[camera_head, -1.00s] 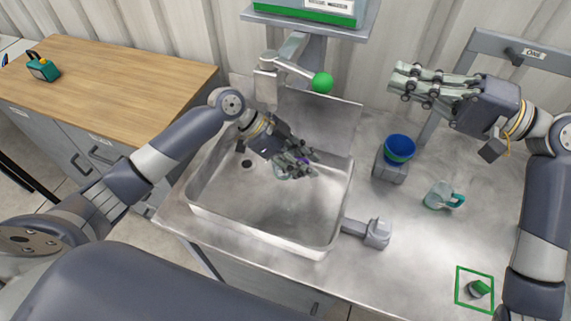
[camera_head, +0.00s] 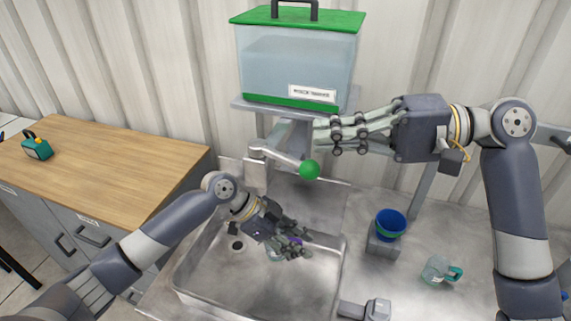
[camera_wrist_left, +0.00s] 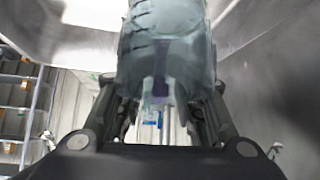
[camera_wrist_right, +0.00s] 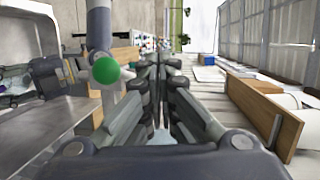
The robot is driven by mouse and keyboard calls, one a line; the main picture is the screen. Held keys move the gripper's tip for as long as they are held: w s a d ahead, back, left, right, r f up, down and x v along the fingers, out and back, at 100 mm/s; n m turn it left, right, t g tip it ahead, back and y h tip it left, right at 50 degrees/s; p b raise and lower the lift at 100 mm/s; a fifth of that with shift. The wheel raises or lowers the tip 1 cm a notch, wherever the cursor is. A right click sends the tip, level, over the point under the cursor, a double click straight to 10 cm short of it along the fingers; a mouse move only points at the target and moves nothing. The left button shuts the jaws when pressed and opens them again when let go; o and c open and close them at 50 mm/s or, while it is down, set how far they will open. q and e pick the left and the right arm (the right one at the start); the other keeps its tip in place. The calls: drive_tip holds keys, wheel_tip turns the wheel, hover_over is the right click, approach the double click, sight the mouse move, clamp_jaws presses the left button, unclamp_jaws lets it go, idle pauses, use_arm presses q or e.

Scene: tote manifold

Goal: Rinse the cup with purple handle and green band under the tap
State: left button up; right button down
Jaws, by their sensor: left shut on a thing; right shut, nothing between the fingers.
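The cup (camera_head: 275,256) with the purple handle is in my left gripper (camera_head: 296,245), low inside the sink (camera_head: 240,290). The fingers hide most of it in the head view; its clear body (camera_wrist_left: 165,40) and purple handle (camera_wrist_left: 160,88) fill the left wrist view. I cannot make out its green band. The tap (camera_head: 278,155) stands at the back of the sink, with a green ball (camera_head: 309,169) on its lever. My right gripper (camera_head: 322,136) is shut and empty, just above and right of the ball, apart from it. I cannot tell whether water flows.
A clear tank (camera_head: 297,65) with a green lid stands on a shelf above the tap. A blue cup (camera_head: 391,222) sits on a grey block (camera_head: 381,246) right of the sink. A clear cup with a teal handle (camera_head: 440,269) stands on the counter. A wooden cabinet (camera_head: 110,165) is at left.

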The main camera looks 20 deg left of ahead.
sight(287, 163)
drive_tip(key=s+a+r+m+t+h, duration=0.3)
drive_tip(key=s+a+h, duration=0.15)
drive_tip(key=h, duration=0.45)
drive_tip(key=s+a+r+m+t+h, duration=0.35)
drive_tip(key=s+h, duration=0.25)
drive_tip(key=h, duration=0.2)
drive_tip(key=w+d+f, duration=0.1)
drive_tip(key=w+f, duration=0.1)
drive_tip(key=f, duration=0.1)
drive_tip(key=w+f, duration=0.2)
drive_tip(key=f, duration=0.1)
drive_tip(key=w+d+f, duration=0.1)
drive_tip(key=w+f, duration=0.1)
drive_tip(key=f, duration=0.2)
drive_tip(key=shift+w+d, duration=0.3)
drive_tip(key=shift+w, duration=0.1)
